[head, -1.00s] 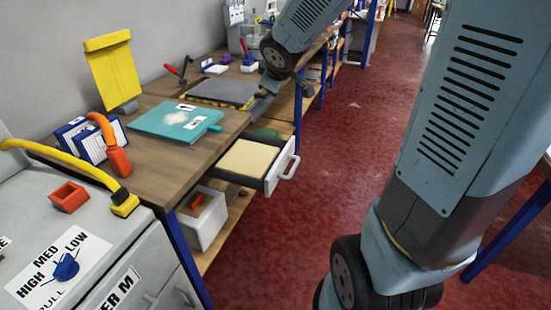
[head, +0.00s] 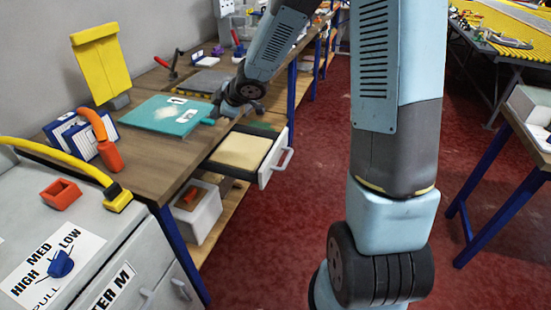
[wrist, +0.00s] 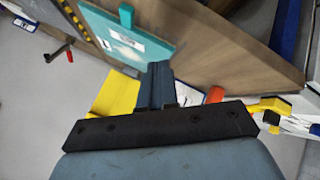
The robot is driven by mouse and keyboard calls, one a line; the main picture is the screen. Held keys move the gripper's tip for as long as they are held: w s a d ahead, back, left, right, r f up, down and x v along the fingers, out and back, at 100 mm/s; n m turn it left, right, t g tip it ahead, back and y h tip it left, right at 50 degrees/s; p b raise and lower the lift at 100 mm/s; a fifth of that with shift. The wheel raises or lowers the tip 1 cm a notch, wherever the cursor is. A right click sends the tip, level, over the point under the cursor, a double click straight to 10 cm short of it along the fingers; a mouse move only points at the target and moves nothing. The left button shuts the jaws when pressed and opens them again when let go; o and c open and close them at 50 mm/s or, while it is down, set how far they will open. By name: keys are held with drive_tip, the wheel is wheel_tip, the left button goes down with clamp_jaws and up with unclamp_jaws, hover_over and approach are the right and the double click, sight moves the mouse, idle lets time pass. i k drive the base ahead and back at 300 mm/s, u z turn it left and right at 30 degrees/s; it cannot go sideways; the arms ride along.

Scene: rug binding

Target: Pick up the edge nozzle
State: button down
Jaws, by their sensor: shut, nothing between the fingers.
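I cannot tell for sure which thing is the edge nozzle. An orange-red curved tool (head: 110,155) leans against blue-and-white boxes (head: 64,128) on the wooden bench (head: 165,175); a bit of orange-red also shows in the wrist view (wrist: 214,95). A yellow hose (head: 62,160) with a block-shaped yellow end (head: 117,200) lies over the grey machine, beside a small red open box (head: 61,194). My gripper (head: 222,108) is above the bench at the right end of the teal board (head: 163,114). Its dark fingers (wrist: 155,84) are shut and empty in the wrist view.
An open drawer (head: 240,152) juts from the bench front. A white bin (head: 198,213) sits below it. A yellow upright panel (head: 96,66) stands at the bench back. The red floor right of the bench is clear.

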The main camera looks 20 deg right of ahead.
sight(117, 199)
drive_tip(key=z, duration=1.55)
drive_tip(key=i, duration=0.15)
drive_tip(key=u, duration=2.95)
